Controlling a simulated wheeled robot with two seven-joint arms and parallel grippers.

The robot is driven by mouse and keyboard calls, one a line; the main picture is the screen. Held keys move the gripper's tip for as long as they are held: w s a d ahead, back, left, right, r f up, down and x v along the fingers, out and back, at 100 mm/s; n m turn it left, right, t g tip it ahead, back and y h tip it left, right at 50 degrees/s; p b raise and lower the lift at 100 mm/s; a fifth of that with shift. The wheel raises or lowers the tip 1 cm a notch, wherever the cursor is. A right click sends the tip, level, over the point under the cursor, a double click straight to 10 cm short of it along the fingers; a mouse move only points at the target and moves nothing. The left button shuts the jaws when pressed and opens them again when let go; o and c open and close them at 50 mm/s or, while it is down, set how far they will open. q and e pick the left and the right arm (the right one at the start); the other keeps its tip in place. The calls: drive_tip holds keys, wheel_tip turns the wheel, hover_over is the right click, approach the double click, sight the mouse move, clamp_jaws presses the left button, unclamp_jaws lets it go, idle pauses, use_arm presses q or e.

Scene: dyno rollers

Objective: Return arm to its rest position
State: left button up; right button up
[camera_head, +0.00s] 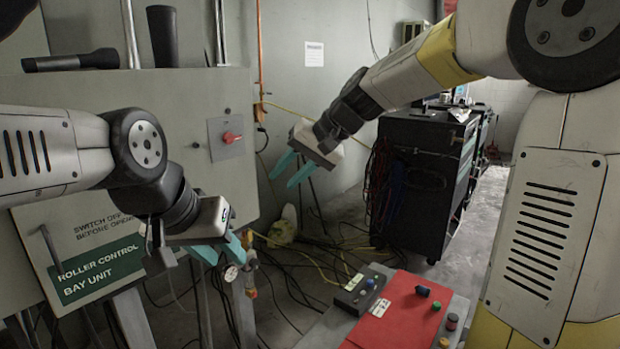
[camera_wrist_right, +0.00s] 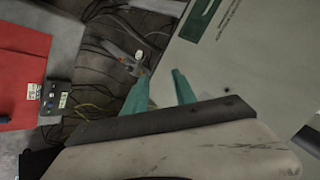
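My right gripper (camera_head: 293,169) is in the upper middle of the head view, on the arm that comes in from the right. Its teal fingers are apart with nothing between them. In the right wrist view its fingers (camera_wrist_right: 160,92) also stand apart and empty. My left gripper (camera_head: 222,251) is at the lower left of the head view, in front of the grey roller control cabinet (camera_head: 100,110). Its teal fingers are spread apart, and I see nothing held between them.
A red panel (camera_head: 400,310) with knobs and a small black button box (camera_head: 360,290) are at the bottom. A black equipment cabinet (camera_head: 418,180) stands behind. Cables cover the floor.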

drive_tip(key=s+d+f+t+h, duration=0.1)
drive_tip(key=s+d+f+h, duration=0.1)
drive_tip(key=s+d, duration=0.7)
drive_tip(key=s+d+f+t+h, duration=0.1)
drive_tip(key=s+d+f+h, duration=0.2)
drive_tip(key=s+d, duration=0.7)
drive_tip(key=shift+s+d+f+m+t+h, duration=0.2)
drive_tip(key=shift+s+f+m+t+h, duration=0.15)
drive_tip(key=shift+s, duration=0.85)
drive_tip(key=shift+a, duration=0.15)
